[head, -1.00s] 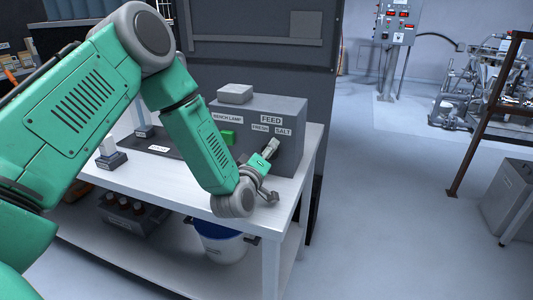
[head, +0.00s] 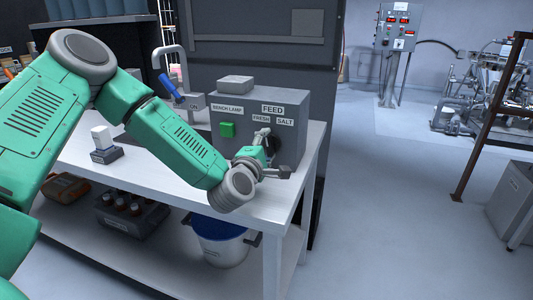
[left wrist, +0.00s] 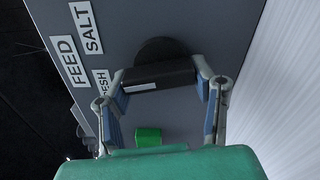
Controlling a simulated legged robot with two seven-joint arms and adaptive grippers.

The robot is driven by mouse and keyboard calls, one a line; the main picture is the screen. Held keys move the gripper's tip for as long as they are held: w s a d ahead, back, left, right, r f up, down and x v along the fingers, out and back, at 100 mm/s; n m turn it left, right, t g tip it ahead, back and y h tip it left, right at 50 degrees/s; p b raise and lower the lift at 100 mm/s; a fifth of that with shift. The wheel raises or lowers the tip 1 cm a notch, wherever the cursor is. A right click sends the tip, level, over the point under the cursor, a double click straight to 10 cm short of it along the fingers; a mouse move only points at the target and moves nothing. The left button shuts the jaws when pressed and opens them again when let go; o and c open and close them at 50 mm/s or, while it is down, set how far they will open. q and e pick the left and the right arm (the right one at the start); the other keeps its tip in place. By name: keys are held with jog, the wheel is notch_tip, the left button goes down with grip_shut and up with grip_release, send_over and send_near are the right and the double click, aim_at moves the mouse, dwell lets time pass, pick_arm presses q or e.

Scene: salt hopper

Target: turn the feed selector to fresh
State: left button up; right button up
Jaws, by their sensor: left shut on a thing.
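The grey feed box (head: 291,103) stands on the bench with FEED, FRESH and SALT labels on its front. The feed selector is a dark knob (left wrist: 158,76) with a round base and a white mark, clear in the left wrist view. Its marked end faces the FRESH label (left wrist: 103,83), which a finger partly covers. My left gripper (left wrist: 160,82) has its two fingers on either side of the knob and is shut on it. In the head view my left gripper (head: 272,153) is at the box front and hides most of the knob. My right gripper is not in view.
A green button (head: 227,129) labelled BENCH LAMP is left of the knob. A blue-topped bucket (head: 219,233) and bottle crate (head: 128,215) are below.

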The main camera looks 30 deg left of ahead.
pick_arm(q)
jog(key=n+b, duration=0.1)
jog(key=f+n+b, duration=0.1)
jog(key=shift+d+n, duration=0.1)
jog(key=shift+n, duration=0.3)
jog(key=shift+r+n+b, duration=0.1)
jog(key=shift+n+b, duration=0.7)
jog(key=o, duration=0.9)
jog(key=shift+o, duration=1.3)
jog(key=shift+w+d+r, duration=0.1)
jog(key=shift+w+r, duration=0.05)
